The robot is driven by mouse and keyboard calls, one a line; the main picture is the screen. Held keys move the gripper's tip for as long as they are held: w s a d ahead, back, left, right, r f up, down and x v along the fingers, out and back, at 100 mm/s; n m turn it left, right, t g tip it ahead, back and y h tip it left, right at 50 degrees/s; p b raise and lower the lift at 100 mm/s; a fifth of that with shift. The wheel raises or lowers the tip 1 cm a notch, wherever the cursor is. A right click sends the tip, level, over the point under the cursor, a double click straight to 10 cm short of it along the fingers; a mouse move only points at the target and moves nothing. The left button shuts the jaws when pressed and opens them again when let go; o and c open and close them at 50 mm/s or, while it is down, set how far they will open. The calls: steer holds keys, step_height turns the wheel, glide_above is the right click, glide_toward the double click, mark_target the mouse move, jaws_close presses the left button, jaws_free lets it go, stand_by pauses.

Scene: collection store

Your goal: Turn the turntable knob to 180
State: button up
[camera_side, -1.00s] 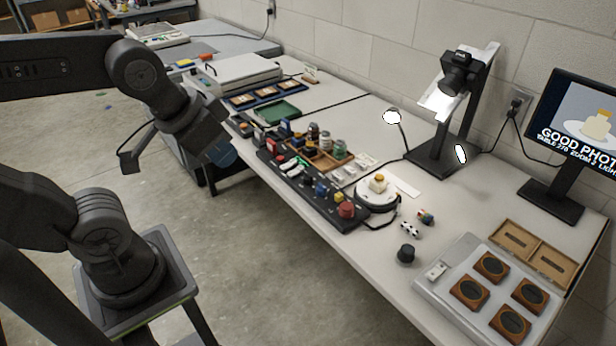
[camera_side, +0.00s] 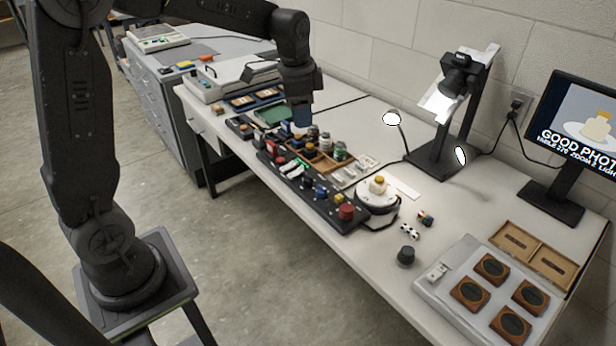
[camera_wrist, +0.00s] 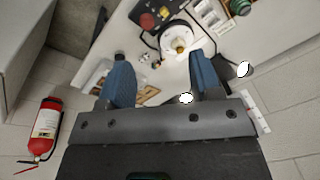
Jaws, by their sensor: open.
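The white round turntable (camera_side: 378,201) stands on the table with a small yellow-topped bottle (camera_side: 377,185) on it. It also shows in the wrist view (camera_wrist: 166,47). A black control panel (camera_side: 318,208) beside it carries a large red knob (camera_side: 346,212), a blue knob (camera_side: 321,191) and other controls; I cannot tell which is the turntable knob. The monitor (camera_side: 585,125) reads "GOOD PHOTO" and a table figure too blurred to read surely. My gripper (camera_side: 301,118) is above the panel's far end, its blue fingers apart and empty in the wrist view (camera_wrist: 162,82).
A compartmented wooden tray (camera_side: 322,160) with jars lies behind the panel. A black cylinder (camera_side: 406,255) stands in front. A light box (camera_side: 455,292) with brown pieces is at right.

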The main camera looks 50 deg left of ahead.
steer(key=w+a+f+m+g, duration=0.1)
steer(key=w+a+f+m, duration=0.1)
steer(key=w+a+f, duration=0.3)
steer(key=m+g, duration=0.1)
steer(key=m, duration=0.1)
glide_toward(308, 176)
steer(key=shift+h, duration=0.4)
steer(key=f, duration=1)
steer(key=shift+a+f, duration=0.25)
steer(key=shift+a, duration=0.05)
steer(key=shift+c, duration=0.3)
steer(key=c, duration=0.9)
